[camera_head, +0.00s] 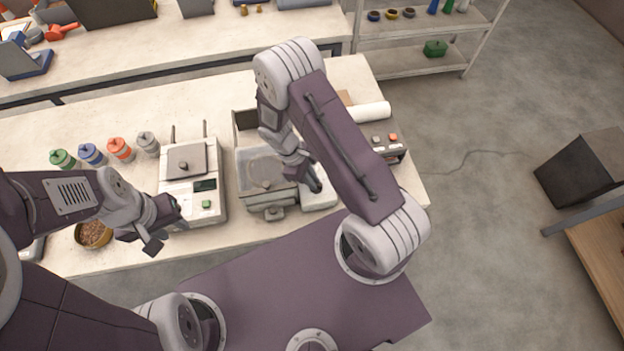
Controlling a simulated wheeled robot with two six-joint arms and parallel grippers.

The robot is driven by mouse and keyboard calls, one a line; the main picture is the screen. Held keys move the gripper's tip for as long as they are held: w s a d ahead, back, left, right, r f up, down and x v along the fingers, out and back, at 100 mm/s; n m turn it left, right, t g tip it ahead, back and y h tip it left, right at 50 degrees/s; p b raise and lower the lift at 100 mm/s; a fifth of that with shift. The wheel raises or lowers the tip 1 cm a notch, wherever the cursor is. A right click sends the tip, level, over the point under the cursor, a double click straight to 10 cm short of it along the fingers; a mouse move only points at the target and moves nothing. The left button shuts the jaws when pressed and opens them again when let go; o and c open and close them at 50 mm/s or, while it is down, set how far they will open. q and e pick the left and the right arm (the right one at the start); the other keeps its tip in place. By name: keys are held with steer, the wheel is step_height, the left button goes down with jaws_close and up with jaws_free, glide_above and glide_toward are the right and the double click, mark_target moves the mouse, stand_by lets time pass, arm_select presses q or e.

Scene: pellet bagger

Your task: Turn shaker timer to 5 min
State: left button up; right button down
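A box-shaped unit (243,160) with a translucent lid and a round knob on top stands at the middle of the bench; it may be the shaker, but I cannot tell for sure. A small white housing (322,202) is at its right front. My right gripper (314,185) points down at this housing, close above or touching it; its fingers are too small and dark to read. No timer dial or minute marks can be made out. My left gripper (167,230) is open and empty, in front of the white machine (207,217) with a dark display and green button.
Jars with green, blue, orange and grey lids (120,149) stand at the bench's left. A bowl of pellets (94,234) lies near my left arm. A device with a white roll (369,112) and orange button is at the right end. My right arm hides part of the bench.

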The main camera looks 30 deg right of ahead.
steer(key=m, duration=0.2)
steer(key=m+y, duration=0.1)
steer(key=m, duration=0.1)
steer(key=m+g+y, duration=0.1)
steer(key=m, duration=0.1)
steer(key=shift+w+d+b, duration=0.2)
steer(key=shift+d+b, duration=0.2)
steer(key=shift+d+m+y, duration=0.15)
steer(key=shift+m+y, duration=0.45)
steer(key=shift+m, duration=0.8)
steer(key=shift+d+m+y, duration=0.15)
steer(key=shift+m+y, duration=0.45)
steer(key=shift+m, duration=0.8)
steer(key=shift+r, duration=0.1)
steer(key=c, duration=1.5)
jaws_free()
steer(key=shift+b+v, duration=1.3)
steer(key=shift+v, duration=3.2)
